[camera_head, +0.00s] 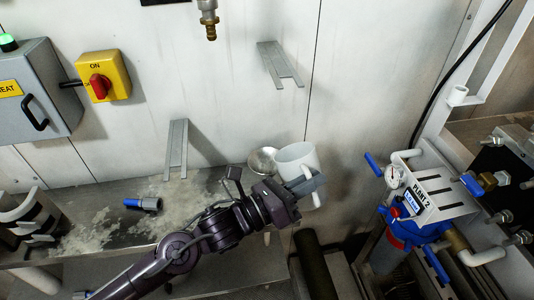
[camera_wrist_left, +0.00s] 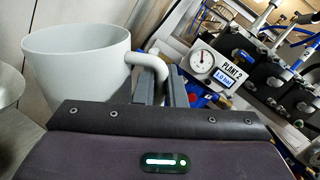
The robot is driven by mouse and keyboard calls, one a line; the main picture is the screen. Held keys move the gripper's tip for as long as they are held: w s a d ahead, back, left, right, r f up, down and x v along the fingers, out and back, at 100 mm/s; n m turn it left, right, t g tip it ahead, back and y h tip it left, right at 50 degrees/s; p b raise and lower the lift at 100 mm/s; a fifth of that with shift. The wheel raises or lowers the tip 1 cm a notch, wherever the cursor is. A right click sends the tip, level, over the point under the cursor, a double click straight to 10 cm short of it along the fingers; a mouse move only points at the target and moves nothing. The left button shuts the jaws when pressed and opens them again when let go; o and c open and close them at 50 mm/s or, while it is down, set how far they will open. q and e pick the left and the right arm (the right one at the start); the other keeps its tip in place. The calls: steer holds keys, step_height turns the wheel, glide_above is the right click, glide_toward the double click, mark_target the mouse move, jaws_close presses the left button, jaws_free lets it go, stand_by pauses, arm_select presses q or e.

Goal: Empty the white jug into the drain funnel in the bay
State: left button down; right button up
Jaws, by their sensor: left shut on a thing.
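The white jug (camera_head: 294,157) is at the right end of the metal shelf in the head view. It also fills the left of the left wrist view (camera_wrist_left: 78,65), with its mouth up and its handle to the right. My left gripper (camera_head: 306,187) is shut on the jug's handle side. The jug's contents cannot be seen. A round, shiny metal bowl or funnel (camera_head: 262,161) is just left of the jug; its edge shows in the left wrist view (camera_wrist_left: 8,84). I cannot tell whether it is the drain funnel. My right gripper is not in view.
A metal shelf (camera_head: 85,192) with whitish residue runs along the wall. A blue-and-black fitting (camera_head: 143,203) lies on it. A brass-tipped tap (camera_head: 209,22) hangs above. The Plant 2 panel (camera_head: 436,199), with gauge, pipes and blue valves, stands to the right. Two metal brackets (camera_head: 279,65) are on the wall.

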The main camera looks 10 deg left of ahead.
mark_target(296, 164)
arm_select(q)
steer(key=shift+w+a+r+n, duration=0.1)
steer(key=shift+w+a+n, duration=0.15)
steer(key=shift+a+n, duration=0.05)
steer(key=shift+w+a+r+n+t+p, duration=0.15)
steer(key=shift+w+a+n+t+p, duration=0.15)
steer(key=shift+w+a+n+p, duration=0.15)
steer(key=shift+w+a+r+n+t+p, duration=0.15)
steer(key=shift+a+r+n+t+p, duration=0.1)
steer(key=shift+r+n+p, duration=0.35)
steer(key=shift+w+a+r+n+t+p, duration=0.15)
steer(key=shift+a+r+n+p, duration=0.1)
steer(key=shift+r+n+p, duration=0.25)
steer(key=shift+w+a+f+n, duration=0.1)
steer(key=shift+w+f+n, duration=0.05)
steer(key=shift+f+n, duration=0.2)
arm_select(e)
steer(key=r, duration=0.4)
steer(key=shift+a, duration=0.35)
